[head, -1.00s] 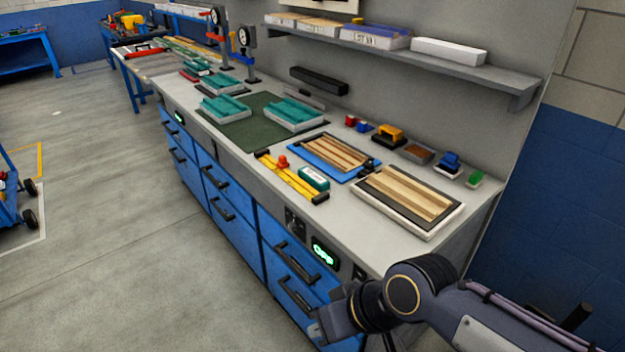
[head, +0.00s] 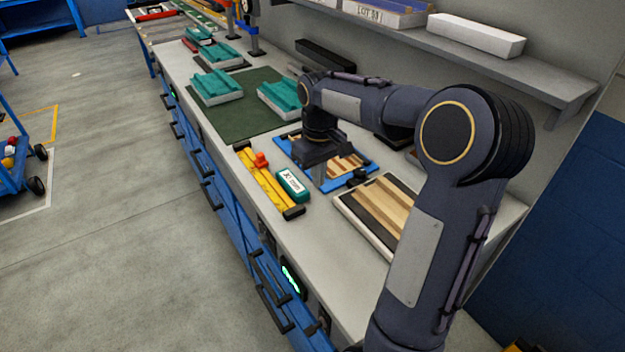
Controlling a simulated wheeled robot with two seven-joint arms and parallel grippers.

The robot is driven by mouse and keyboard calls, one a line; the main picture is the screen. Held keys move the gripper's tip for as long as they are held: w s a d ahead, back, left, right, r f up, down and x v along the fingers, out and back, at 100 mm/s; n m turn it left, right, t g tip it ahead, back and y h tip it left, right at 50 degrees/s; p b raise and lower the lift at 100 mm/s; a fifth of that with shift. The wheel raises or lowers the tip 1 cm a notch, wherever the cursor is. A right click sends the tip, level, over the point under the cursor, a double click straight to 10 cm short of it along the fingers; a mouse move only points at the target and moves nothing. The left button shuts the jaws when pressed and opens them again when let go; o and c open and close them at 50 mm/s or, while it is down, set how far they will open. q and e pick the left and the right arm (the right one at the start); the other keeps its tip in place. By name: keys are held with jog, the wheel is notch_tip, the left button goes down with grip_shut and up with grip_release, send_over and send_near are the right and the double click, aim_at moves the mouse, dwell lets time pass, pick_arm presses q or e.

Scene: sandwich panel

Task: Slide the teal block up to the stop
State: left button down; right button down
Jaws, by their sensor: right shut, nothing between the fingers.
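The teal block (head: 292,186) with a white label lies on the worktop, close along the right side of a yellow rail (head: 262,187). A small orange-red piece (head: 261,160) sits on the rail toward its far end, and dark caps mark both rail ends. Which part is the stop I cannot tell for sure. My right gripper (head: 318,182) points down just right of the teal block, shut and empty, over the near-left edge of the blue board. A gap shows between its fingertips and the block. My left gripper is out of view.
A blue board (head: 371,167) with wooden strips lies under and beyond my right gripper, partly hidden. A framed panel (head: 350,214) with wooden strips is nearer, partly behind my right arm. Teal trays (head: 216,87) stand farther left. A shelf (head: 540,75) runs above the worktop.

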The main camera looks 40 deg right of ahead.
aim_at(308, 205)
jog(key=f, duration=0.9)
jog(key=shift+w+d+f, duration=0.15)
jog(key=shift+w+f, duration=0.05)
jog(key=shift+f, duration=0.1)
jog(key=w, duration=0.3)
jog(key=shift+f+p, duration=0.2)
jog(key=shift+p, duration=0.15)
jog(key=shift+w+d, duration=0.1)
jog(key=shift+w, duration=0.4)
